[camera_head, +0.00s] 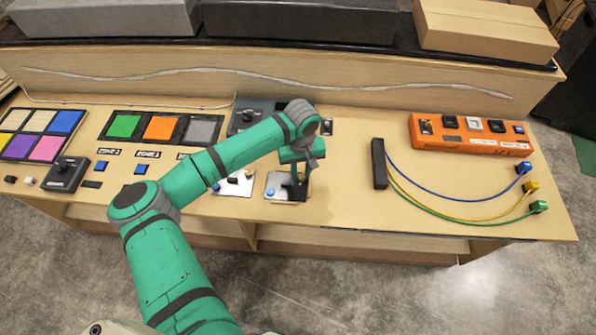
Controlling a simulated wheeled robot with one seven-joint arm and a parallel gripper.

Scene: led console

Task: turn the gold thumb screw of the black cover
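My gripper (298,188) points down over a silver plate (273,184) near the front edge of the console, partly hiding it. Its dark fingers are small, and I cannot tell whether they are open or shut, or whether they touch anything. A dark housing (245,112) with a knob stands behind my forearm, which hides part of it. I cannot tell whether it is the black cover. No gold thumb screw can be made out; it may be hidden by my gripper or too small to see.
A second silver plate (233,188) lies left of my gripper. Coloured panels (162,128) and a black knob box (66,173) are further left. At right are a black block (379,163) with coloured cables and an orange switch box (468,146). Bare wood lies between.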

